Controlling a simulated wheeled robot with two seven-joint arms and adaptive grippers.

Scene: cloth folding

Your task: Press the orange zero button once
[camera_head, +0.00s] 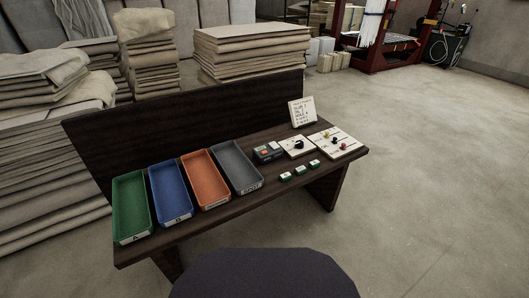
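A small dark device (268,152) stands on the bench to the right of the grey tray. A small orange patch (265,153) shows on its top; it looks like the orange button, but any marking on it is too small to read. A pale patch lies beside it on the same device. Neither of my grippers shows in the head view, and nothing touches the device.
The dark bench (230,213) holds a green tray (131,205), blue tray (170,190), orange tray (204,180) and grey tray (236,167). Right of the device are a white dial panel (292,151), a knob panel (321,147), small green-and-white blocks (300,170) and a written sign (302,111).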

